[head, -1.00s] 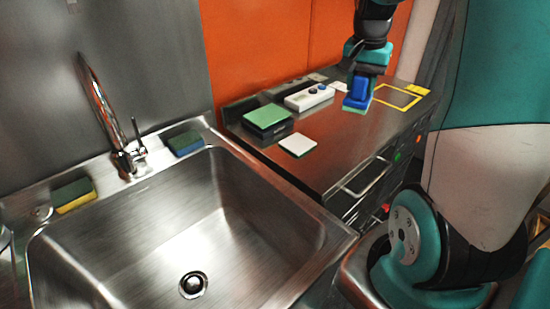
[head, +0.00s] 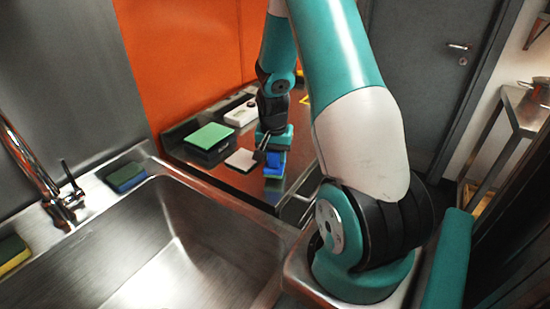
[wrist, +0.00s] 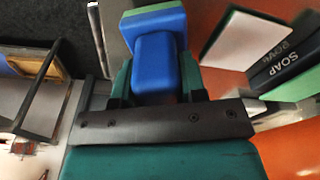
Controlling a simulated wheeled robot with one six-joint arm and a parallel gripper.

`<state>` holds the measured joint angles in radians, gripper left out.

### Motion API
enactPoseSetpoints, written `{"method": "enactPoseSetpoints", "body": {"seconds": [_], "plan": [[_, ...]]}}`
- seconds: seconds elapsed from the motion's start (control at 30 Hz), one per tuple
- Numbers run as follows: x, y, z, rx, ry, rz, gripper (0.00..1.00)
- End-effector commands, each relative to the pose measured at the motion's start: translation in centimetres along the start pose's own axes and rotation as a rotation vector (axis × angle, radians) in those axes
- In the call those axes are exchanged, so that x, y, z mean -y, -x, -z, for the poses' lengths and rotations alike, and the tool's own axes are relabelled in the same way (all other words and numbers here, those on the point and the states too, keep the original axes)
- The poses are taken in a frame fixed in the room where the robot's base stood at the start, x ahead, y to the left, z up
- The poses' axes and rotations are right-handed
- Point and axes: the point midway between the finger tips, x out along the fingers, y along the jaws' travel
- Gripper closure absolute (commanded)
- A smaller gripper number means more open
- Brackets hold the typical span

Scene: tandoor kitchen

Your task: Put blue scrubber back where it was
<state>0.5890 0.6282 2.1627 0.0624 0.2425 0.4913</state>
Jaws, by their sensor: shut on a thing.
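The blue scrubber (head: 275,163) is a blue block with a raised blue grip and a green layer underneath. My gripper (head: 271,151) is shut on the grip and holds the scrubber near the front edge of the steel counter (head: 292,150), right of a white pad. I cannot tell whether it touches the counter. In the wrist view the scrubber (wrist: 153,57) shows between the fingers of my gripper (wrist: 155,84). A yellow square outline (head: 304,99) on the counter is mostly hidden behind my arm.
A green-topped dark box (head: 209,136), a white pad (head: 240,160) and a white device (head: 242,112) stand on the counter. Sponges (head: 125,177) lie on the rim of the sink (head: 165,260), at left. The wrist view shows soap lettering on the dark box (wrist: 290,58).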

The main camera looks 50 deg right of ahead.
Motion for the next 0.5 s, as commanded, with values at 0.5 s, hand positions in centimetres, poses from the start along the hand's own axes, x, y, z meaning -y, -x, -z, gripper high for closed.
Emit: {"method": "enactPoseSetpoints", "body": {"seconds": [0.5], "plan": [[-0.1,-2.0,-0.2,-0.001,-0.002,0.0,0.53]]}}
